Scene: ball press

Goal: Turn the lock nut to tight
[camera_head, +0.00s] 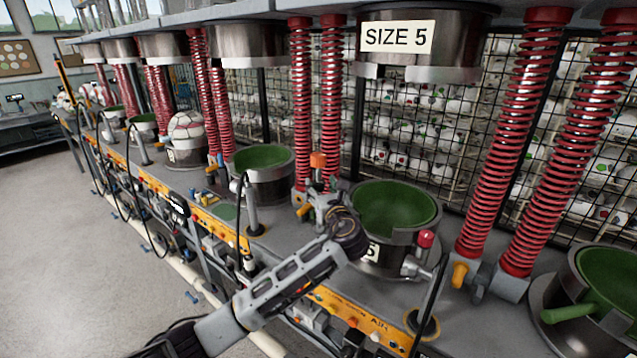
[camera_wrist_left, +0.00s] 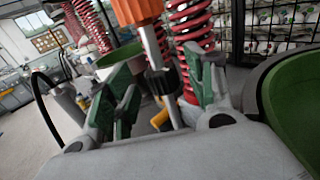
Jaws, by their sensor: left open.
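My left gripper (camera_head: 322,200) is beside the left rim of the green-lined SIZE 5 lower mould (camera_head: 385,262). In the left wrist view, its green-padded fingers (camera_wrist_left: 165,100) stand open. An orange-topped fitting (camera_head: 318,160) rises by the gripper. In the left wrist view, its orange head (camera_wrist_left: 136,10) and grey stem (camera_wrist_left: 152,46) show between and beyond the fingers, with a dark collar (camera_wrist_left: 172,80) near the fingers. I cannot tell which part is the lock nut, or whether a finger touches it. My right gripper is not in view.
Red springs (camera_head: 333,100) stand close behind the fitting. The SIZE 5 upper mould (camera_head: 425,40) hangs above. A red knob (camera_head: 426,238) is on the right of the lower mould. A black hose (camera_head: 240,215) arches at the left. Open floor (camera_head: 60,270) lies front left.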

